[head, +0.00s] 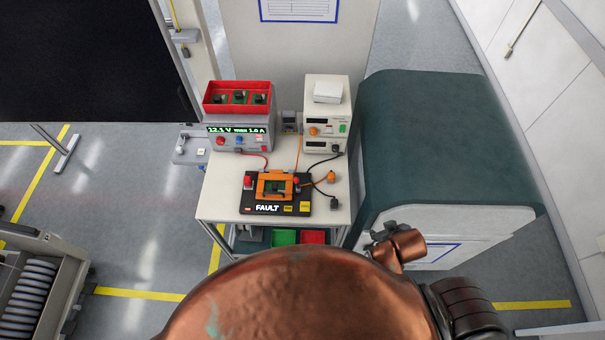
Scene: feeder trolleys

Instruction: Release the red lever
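A black test fixture (262,209) with a lit FAULT sign sits on the white trolley top. An orange frame (275,173) on it surrounds a green board (277,187). A small red part (248,182) stands at the frame's left side and another red part (297,181) at its right; I cannot tell for sure which is the lever. My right gripper (378,236), dark and small, shows beside a copper arm link, to the lower right of the trolley and apart from the fixture. Its fingers are too unclear to tell open from shut. My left gripper is out of view.
A power supply (238,140) reading 12.1 V carries a red bin (209,104) behind the fixture. A cream instrument (341,123) stands at the back right. Cables cross the trolley top (226,180) right of the fixture. A green-topped cabinet (440,140) stands close on the right.

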